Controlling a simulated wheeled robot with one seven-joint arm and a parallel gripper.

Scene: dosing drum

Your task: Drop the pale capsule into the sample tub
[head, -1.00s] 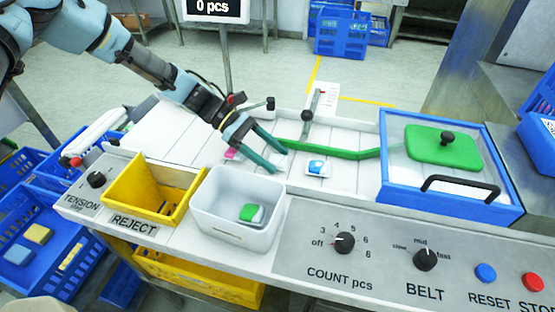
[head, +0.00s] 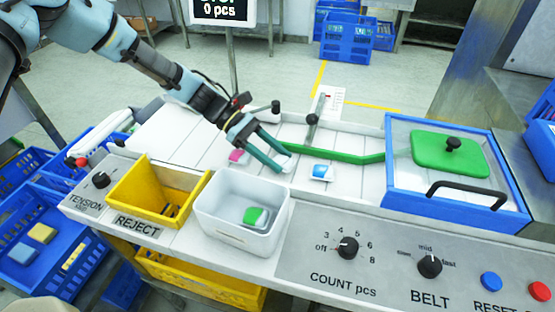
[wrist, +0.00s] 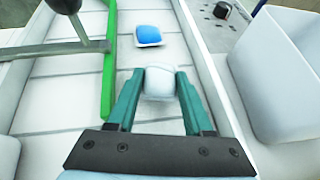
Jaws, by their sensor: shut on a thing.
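The pale capsule (wrist: 159,83) is white and sits between the teal fingers of my gripper (wrist: 155,90) in the wrist view. My gripper is shut on it, low over the white slatted belt. In the head view my gripper (head: 282,166) is behind the sample tub, and the capsule shows as a small white patch at the fingertips. The sample tub (head: 238,229) is a white open box at the front of the belt, with a green and white capsule (head: 255,216) inside. The tub also shows at the right of the wrist view (wrist: 270,85).
A blue capsule (head: 320,172) lies on the belt right of my gripper, and a pink one (head: 238,156) lies left. A green guide bar (head: 345,154) crosses the belt. The yellow reject bin (head: 133,200) adjoins the tub. A blue-framed box (head: 458,208) stands at the right.

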